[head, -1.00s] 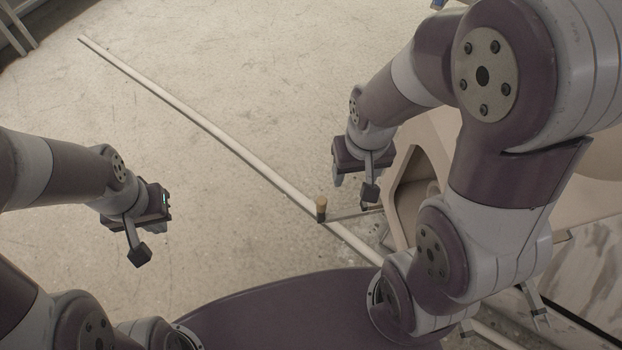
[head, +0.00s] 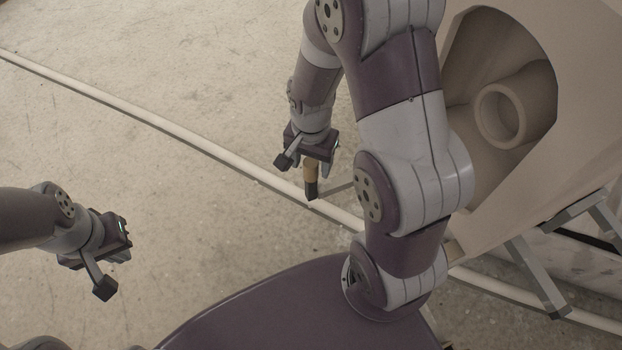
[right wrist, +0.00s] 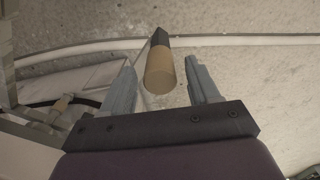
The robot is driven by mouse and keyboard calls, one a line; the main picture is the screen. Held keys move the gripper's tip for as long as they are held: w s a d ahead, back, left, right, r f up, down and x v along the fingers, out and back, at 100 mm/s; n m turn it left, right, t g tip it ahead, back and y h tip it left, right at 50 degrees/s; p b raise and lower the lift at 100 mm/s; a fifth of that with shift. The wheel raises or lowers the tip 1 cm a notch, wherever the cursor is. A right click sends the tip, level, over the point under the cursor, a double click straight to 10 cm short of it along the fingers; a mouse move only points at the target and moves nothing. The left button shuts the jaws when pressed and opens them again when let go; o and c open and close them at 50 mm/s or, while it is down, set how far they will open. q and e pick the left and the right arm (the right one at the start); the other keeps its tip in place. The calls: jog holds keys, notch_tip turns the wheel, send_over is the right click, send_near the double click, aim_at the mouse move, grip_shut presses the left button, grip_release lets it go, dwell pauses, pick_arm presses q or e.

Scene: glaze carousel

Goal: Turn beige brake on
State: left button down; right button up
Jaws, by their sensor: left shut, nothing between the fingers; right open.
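The brake handle (head: 312,171) is a tan grip with a black collar, on a thin grey bar (head: 341,187) that runs right towards the beige machine. In the right wrist view the tan handle (right wrist: 160,72) lies between the two fingers, with a visible gap to each. My right gripper (head: 308,160) is open over the handle and hides part of it in the head view. My left gripper (head: 103,287) is shut and empty, well to the left of the handle.
A beige machine housing (head: 585,70) with a large opening and a round hollow part (head: 500,115) stands at the right on grey legs (head: 538,275). A pale pipe (head: 150,118) crosses the floor behind the handle. Open floor (head: 180,50) lies beyond it.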

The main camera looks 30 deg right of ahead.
aim_at(311, 181)
notch_tip(311, 181, down, 4)
jog(key=shift+f+b, duration=0.15)
jog(key=shift+b, duration=0.6)
pick_arm(q)
notch_tip(311, 181, down, 2)
jog(key=shift+f, duration=0.25)
